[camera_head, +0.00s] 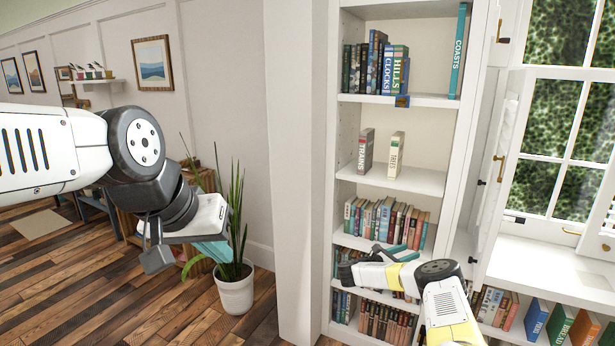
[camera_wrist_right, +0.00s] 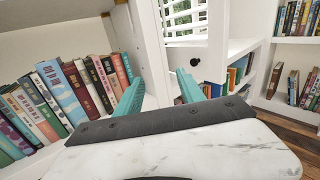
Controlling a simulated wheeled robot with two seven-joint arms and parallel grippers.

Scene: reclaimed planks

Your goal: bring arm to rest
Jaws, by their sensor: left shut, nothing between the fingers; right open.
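My left arm comes in from the left in the head view, raised over the wood floor. Its left gripper (camera_head: 216,252), with teal fingers, is shut and empty in front of a potted plant. My right arm reaches in from the bottom right, in front of the lower shelves of a white bookcase (camera_head: 329,200). My right gripper (camera_head: 398,250) is small and partly hidden by its own wrist there. In the right wrist view my right gripper (camera_wrist_right: 156,84) has its two teal fingers apart with nothing between them, beside a row of books (camera_wrist_right: 68,92).
The potted plant (camera_head: 235,292) stands on the floor by the wall post (camera_head: 296,180). Two books, TRAINS (camera_head: 365,151) and a pale one (camera_head: 396,154), stand on the middle shelf. A window seat (camera_head: 545,268) is at right. Open floor lies lower left.

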